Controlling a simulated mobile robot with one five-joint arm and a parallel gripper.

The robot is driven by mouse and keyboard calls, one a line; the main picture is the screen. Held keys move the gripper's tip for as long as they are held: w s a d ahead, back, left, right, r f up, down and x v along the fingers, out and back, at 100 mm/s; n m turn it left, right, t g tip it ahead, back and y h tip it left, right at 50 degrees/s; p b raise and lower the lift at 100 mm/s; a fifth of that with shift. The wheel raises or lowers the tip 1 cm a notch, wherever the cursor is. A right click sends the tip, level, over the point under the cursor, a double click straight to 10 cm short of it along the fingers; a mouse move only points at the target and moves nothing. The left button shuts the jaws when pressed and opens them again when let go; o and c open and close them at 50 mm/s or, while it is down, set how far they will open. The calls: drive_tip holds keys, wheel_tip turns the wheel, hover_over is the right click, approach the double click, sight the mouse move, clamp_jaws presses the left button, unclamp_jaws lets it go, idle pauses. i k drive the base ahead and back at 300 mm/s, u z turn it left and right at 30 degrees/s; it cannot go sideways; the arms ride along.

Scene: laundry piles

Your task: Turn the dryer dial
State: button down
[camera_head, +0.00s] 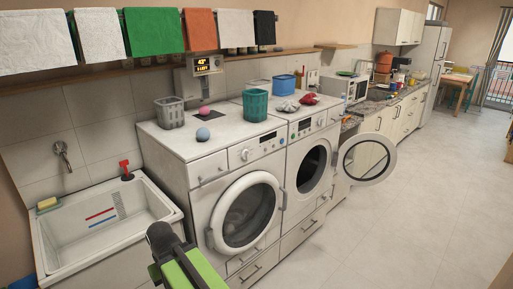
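Two white front-loading machines stand side by side. The left machine (240,205) has its round door shut and a round white dial (245,154) at the left of its control panel. The right machine (310,165) has its round glass door (367,160) swung open to the right. A small round knob (321,121) shows on its panel. No label tells which one is the dryer. My gripper (162,238), a dark end on a green arm part, shows at the bottom, in front of the left machine and apart from both dials. Its fingers cannot be made out.
A sink (105,222) with a red-handled item is at the left. Baskets (255,105), balls and cloths sit on the machine tops. Towels (150,30) hang above. The open door juts into the floor space; the floor (400,225) at right is clear.

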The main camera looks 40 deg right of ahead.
sight(245, 153)
drive_tip(key=u, duration=0.9)
drive_tip(key=k, duration=0.75)
drive_tip(key=z, duration=0.55)
drive_tip(key=i, duration=1)
drive_tip(key=z, duration=0.05)
